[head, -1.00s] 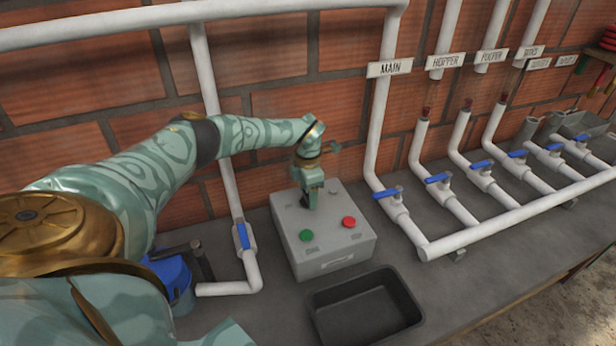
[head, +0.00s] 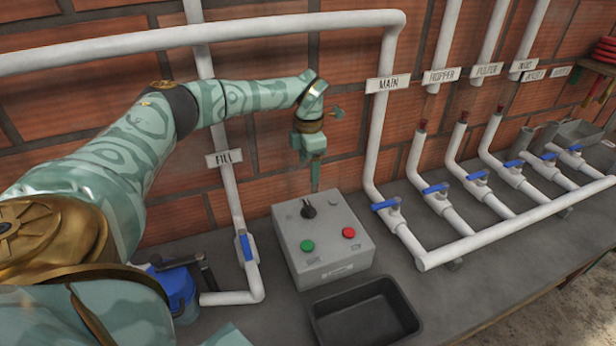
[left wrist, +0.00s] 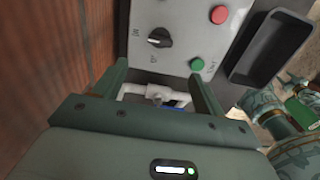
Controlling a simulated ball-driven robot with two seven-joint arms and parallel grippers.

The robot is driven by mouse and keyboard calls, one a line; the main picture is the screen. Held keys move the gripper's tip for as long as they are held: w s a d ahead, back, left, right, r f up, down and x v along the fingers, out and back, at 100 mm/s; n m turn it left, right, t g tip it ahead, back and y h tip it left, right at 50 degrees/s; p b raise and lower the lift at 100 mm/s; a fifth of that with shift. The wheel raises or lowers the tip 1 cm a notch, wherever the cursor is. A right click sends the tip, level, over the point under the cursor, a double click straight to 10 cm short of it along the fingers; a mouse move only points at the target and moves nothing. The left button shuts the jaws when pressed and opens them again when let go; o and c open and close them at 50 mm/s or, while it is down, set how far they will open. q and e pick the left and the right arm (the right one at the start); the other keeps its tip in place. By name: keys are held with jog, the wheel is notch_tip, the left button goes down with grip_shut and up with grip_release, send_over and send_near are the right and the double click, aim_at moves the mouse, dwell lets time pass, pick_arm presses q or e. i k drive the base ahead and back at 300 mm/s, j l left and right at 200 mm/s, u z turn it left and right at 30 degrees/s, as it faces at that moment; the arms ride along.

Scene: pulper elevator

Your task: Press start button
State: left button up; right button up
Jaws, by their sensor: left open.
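The grey control box (head: 322,240) sits on the counter against the brick wall. On its top are a green button (head: 307,246), a red button (head: 348,232) and a black rotary knob (head: 308,210). My left gripper (head: 315,186) is above and behind the box in the head view, clear of the knob and buttons. In the left wrist view its two fingers (left wrist: 158,82) are apart and empty. The knob (left wrist: 159,39), green button (left wrist: 197,65) and red button (left wrist: 219,14) show beyond the fingertips.
A black tray (head: 352,338) lies in front of the box. A white pipe with a FILL label (head: 224,158) stands to the left. White pipes with blue valves (head: 386,205) run to the right. A blue object (head: 180,290) sits at the lower left.

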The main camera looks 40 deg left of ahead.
aim_at(307, 246)
jog(key=k+l, duration=0.55)
jog(key=l, duration=0.2)
jog(key=k+l, duration=0.6)
jog(key=l, duration=0.1)
